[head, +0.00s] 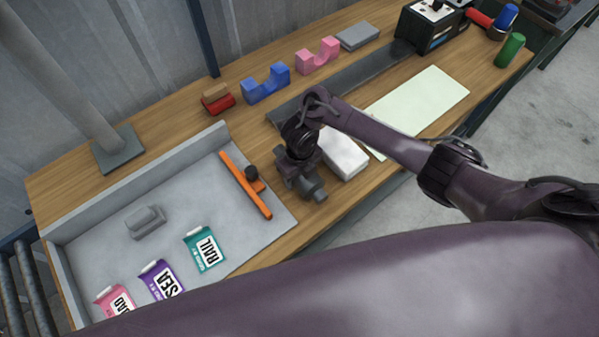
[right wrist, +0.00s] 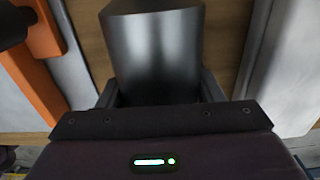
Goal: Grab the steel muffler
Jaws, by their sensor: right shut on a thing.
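The steel muffler (right wrist: 155,55) is a smooth dark metallic cylinder in the right wrist view. It sits between the two fingers of my right gripper (right wrist: 158,95), which is shut on it. In the head view my right gripper (head: 305,182) is low over the wooden table, between an orange bar and a white block. There the gripper and wrist hide most of the muffler, and a grey rounded end (head: 317,190) shows beside the fingers. I cannot tell whether the muffler touches the table. My left gripper is not in view.
The orange bar (head: 240,178) with a dark knob lies at the edge of a grey tray (head: 95,255) holding several labelled packets and a grey block (head: 145,221). The white block (head: 345,155) is close on the right. Blue (head: 266,84) and pink (head: 317,56) cradles stand behind.

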